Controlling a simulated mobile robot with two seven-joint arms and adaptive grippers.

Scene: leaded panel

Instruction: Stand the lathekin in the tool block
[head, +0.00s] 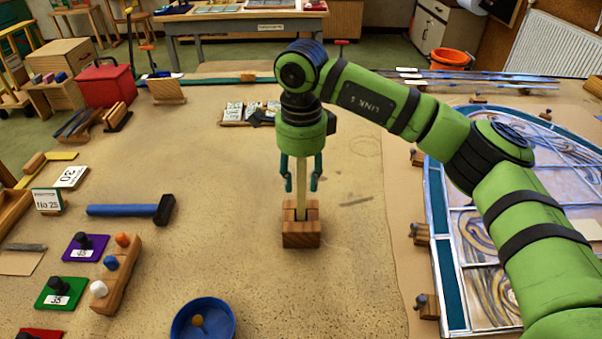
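The lathekin (301,190) is a slim, pale wooden stick. It is upright, with its lower end in the slot of the wooden tool block (301,238) at the middle of the table. How deep it sits is hard to tell. My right gripper (301,186) points straight down above the block, with one teal finger on each side of the lathekin. A gap shows between each finger and the stick, so the gripper looks open around it. The lathekin's top end is hidden under the gripper's body. My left gripper is out of view.
The leaded panel (437,220) lies on the right under my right arm. A blue bowl (203,319) stands in front; a blue-handled hammer (130,210) and a wooden peg rack (117,277) lie left. Small pieces (249,112) lie behind the gripper. The table around the block is clear.

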